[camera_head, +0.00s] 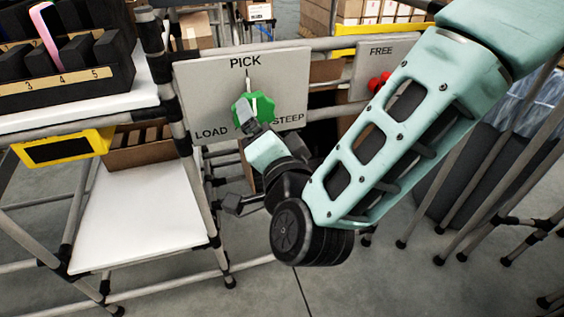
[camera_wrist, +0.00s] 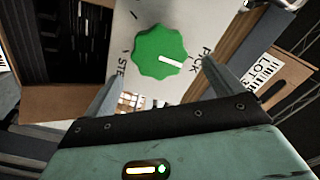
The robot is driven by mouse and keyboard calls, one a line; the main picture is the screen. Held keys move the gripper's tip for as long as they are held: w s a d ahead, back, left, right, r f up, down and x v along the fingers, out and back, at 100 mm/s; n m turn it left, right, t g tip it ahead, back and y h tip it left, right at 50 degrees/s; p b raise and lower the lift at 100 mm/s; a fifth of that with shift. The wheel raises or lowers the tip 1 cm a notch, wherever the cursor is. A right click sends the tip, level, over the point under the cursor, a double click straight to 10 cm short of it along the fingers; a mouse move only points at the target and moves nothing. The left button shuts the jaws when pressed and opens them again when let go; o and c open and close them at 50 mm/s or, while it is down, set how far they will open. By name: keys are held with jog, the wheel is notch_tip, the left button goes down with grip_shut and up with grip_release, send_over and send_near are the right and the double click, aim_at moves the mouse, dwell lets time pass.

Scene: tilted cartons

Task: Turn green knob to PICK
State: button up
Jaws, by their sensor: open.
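The green scalloped knob (camera_head: 264,107) sits on a grey panel (camera_head: 205,85) marked PICK at the top, LOAD at lower left and STEEP at lower right. In the wrist view the knob (camera_wrist: 150,47) shows whole, and its white pointer line points roughly toward the PICK lettering. My gripper (camera_head: 243,112) is in front of the panel and partly covers the knob in the head view. In the wrist view my gripper (camera_wrist: 162,76) is open, with one finger to each side below the knob. Gaps show between the fingers and the knob.
A shelf with a black slotted rack (camera_head: 60,78) and a yellow-framed display (camera_head: 62,149) stands left. Cartons (camera_wrist: 270,75) flank the panel in the wrist view.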

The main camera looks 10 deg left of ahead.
jog(key=v, duration=1)
jog(key=shift+d, duration=0.1)
jog(key=s+d+f+n+g+h, duration=0.3)
jog(key=d+f+n+g+h, duration=0.15)
jog(key=d+n+g, duration=0.6)
jog(key=s+d+r+n+g+h+p, duration=0.1)
jog(key=s+d+g+h, duration=0.15)
jog(key=d, duration=0.35)
jog(key=s+d+r+n+g+h, duration=0.1)
jog(key=s+d+r+g+h, duration=0.15)
jog(key=d, duration=0.35)
notch_tip(320, 180, up, 21)
jog(key=p, duration=2.2)
jog(key=shift+s+y, duration=0.25)
jog(key=shift+y, duration=0.2)
jog(key=shift+a+r, duration=0.1)
